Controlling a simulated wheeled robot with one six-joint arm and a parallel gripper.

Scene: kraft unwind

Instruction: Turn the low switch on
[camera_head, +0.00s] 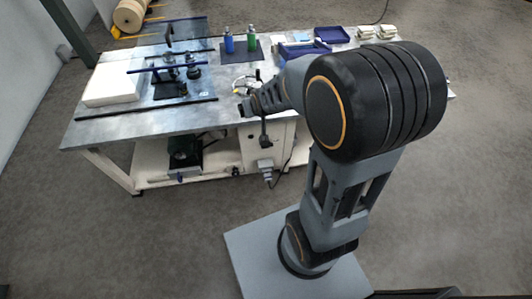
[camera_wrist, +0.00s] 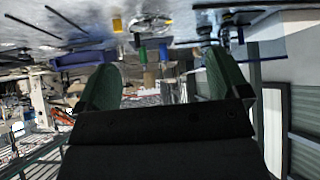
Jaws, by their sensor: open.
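I cannot surely pick out the low switch. Under the table's front edge, a white cabinet panel (camera_head: 252,150) carries small dark and grey fittings, and a grey box (camera_head: 265,166) with a cable hangs at its front. The fittings are too small to tell which is a switch or how it is set. My gripper (camera_head: 243,108) is at the table's front edge, above and a little left of that box. In the wrist view, my gripper (camera_wrist: 163,80) shows two dark green fingers spread wide apart with nothing between them. That view looks upside down.
The grey table (camera_head: 150,122) carries a white block (camera_head: 113,86), a blue bottle (camera_head: 228,42), a green bottle (camera_head: 252,39) and a dark blue tray (camera_head: 331,36). Floor in front is clear.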

